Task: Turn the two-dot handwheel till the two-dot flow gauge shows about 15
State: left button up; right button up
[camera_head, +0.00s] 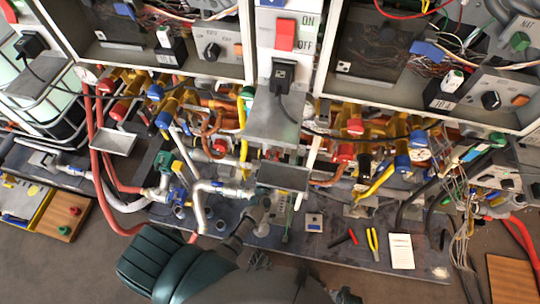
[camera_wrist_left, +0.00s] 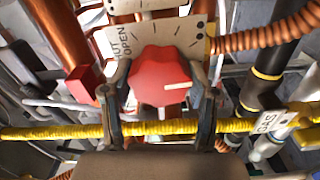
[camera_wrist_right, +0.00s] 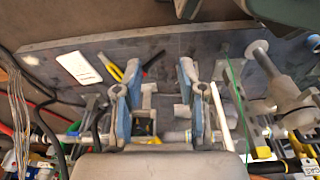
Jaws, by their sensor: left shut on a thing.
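In the left wrist view a red lobed handwheel (camera_wrist_left: 158,72) with a white pointer mark sits in front of a pale plate (camera_wrist_left: 197,50). The plate carries OPEN lettering, tick marks and two dark dots at its right edge. The pointer mark is toward the right. My left gripper (camera_wrist_left: 160,98) has a finger on each side of the handwheel and is shut on it. My right gripper (camera_wrist_right: 160,72) is open and empty. I cannot make out a readable flow gauge.
A yellow hose (camera_wrist_left: 60,131) crosses below the wheel, and a black pipe (camera_wrist_left: 262,85) stands right of it. Dense pipes and hoses leave little free room around the left gripper.

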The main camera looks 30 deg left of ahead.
pick_arm(q)
jog(key=shift+d+f+m+p, duration=0.3)
jog(key=shift+d+m, duration=0.1)
jog(key=shift+m, duration=0.5)
jog(key=shift+s, duration=0.1)
pick_arm(e)
jog(key=shift+s+d+f, duration=0.1)
jog(key=shift+s+f, duration=0.2)
jog(key=shift+f, duration=0.2)
jog(key=shift+s+f, duration=0.25)
jog(key=shift+f, duration=0.25)
pick_arm(q)
jog(key=shift+f, duration=0.15)
jog(key=o, duration=1.2)
jog(key=shift+c, duration=0.2)
pick_arm(e)
jog(key=shift+d, duration=0.1)
pick_arm(q)
jog(key=shift+r, duration=0.25)
pick_arm(e)
jog(key=shift+f, duration=0.1)
